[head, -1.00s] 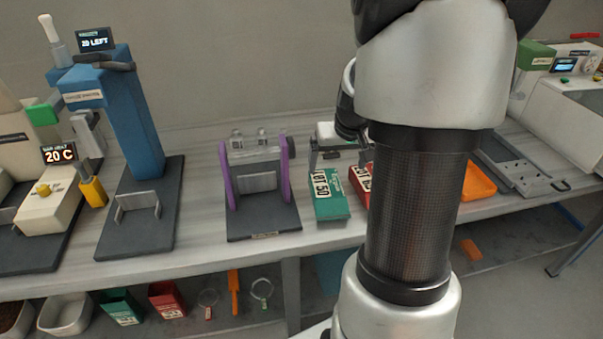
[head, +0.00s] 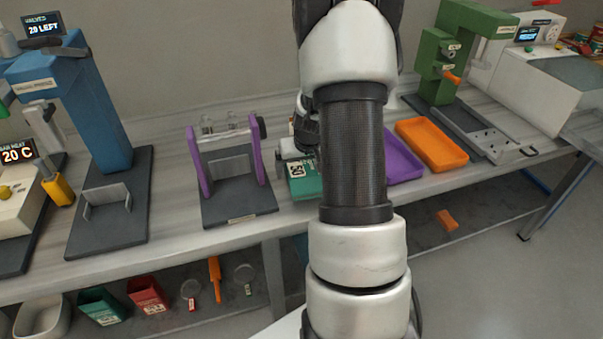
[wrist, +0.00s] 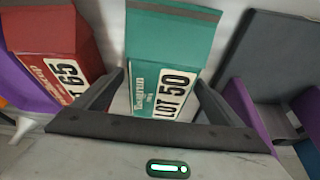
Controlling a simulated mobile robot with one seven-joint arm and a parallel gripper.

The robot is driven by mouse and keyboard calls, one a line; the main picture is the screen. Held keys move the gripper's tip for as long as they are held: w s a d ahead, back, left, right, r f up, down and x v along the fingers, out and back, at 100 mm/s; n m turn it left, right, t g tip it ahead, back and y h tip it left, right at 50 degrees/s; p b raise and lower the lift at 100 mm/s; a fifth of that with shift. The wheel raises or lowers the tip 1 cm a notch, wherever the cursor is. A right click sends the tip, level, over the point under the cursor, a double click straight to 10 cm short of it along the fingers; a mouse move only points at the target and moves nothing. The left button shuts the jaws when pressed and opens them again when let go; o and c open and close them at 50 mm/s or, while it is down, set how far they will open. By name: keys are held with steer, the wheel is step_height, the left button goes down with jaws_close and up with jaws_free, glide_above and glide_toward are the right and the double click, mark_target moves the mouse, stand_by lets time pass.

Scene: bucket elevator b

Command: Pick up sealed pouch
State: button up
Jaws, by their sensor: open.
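A green pouch (wrist: 170,45) marked LOT 50, with a dark band along one end, lies in the middle of the wrist view. It also shows in the head view (head: 304,188), partly covered by my arm. My gripper (wrist: 161,80) is open, with one finger on each side of the pouch's labelled part in the picture. I cannot tell whether the fingers touch it. A red pouch (wrist: 52,50) marked 65 lies to the left in the wrist view; my arm hides it in the head view.
A dark stand with purple uprights (head: 258,155) is close beside the green pouch. A purple tray (head: 402,160) and an orange tray (head: 432,143) lie right of my arm. A green machine (head: 445,60) stands behind them. More pouches (head: 148,292) are on the lower shelf.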

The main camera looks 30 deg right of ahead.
steer(key=shift+w+f, duration=0.1)
steer(key=shift+f, duration=0.1)
steer(key=shift+r, duration=0.1)
steer(key=c, duration=0.9)
steer(key=shift+c, duration=0.2)
